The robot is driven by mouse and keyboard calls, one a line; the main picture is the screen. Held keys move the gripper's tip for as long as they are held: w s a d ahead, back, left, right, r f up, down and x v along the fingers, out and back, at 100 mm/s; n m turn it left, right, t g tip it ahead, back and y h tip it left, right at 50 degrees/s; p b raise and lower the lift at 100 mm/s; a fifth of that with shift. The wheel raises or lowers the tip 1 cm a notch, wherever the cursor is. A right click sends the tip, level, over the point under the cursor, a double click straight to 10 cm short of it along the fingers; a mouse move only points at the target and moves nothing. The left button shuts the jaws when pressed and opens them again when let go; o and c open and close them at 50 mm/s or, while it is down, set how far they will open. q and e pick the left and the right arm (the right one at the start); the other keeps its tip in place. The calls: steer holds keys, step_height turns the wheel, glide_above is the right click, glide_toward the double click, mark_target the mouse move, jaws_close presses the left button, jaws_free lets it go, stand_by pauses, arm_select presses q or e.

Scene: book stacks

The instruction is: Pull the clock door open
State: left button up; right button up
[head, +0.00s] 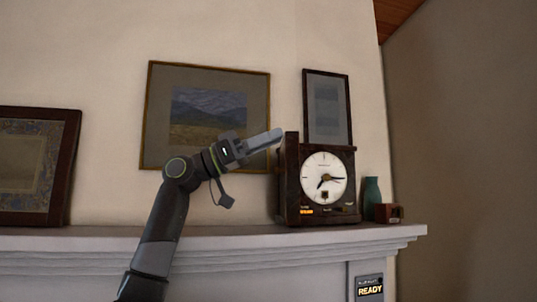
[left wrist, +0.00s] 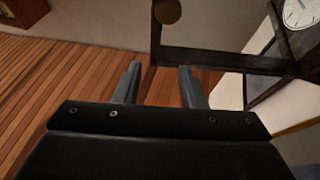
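The clock (head: 305,213) is a dark wooden case with a round white face (head: 324,178), standing on the mantel. Its door (head: 291,165) shows nearly edge-on at the case's left side and appears swung out from the face. In the left wrist view the door is a dark frame (left wrist: 225,62) with a round brass-coloured knob (left wrist: 167,11); part of the clock face (left wrist: 301,12) shows at upper right. My left gripper (head: 279,134) is by the door's upper left edge. In the wrist view its fingers (left wrist: 160,85) are apart with nothing held between them; contact with the door is unclear.
The mantel (head: 215,240) runs below the clock. A green vase (head: 372,193) and a small brown box (head: 388,213) stand right of it. Framed pictures (head: 155,115) (head: 327,105) are behind. A sign reading READY (head: 370,288) is below. Wooden floor (left wrist: 60,75) shows in the wrist view.

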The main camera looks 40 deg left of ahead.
arm_select(q)
steer(key=shift+r+p, duration=0.35)
steer(key=shift+r, duration=1.25)
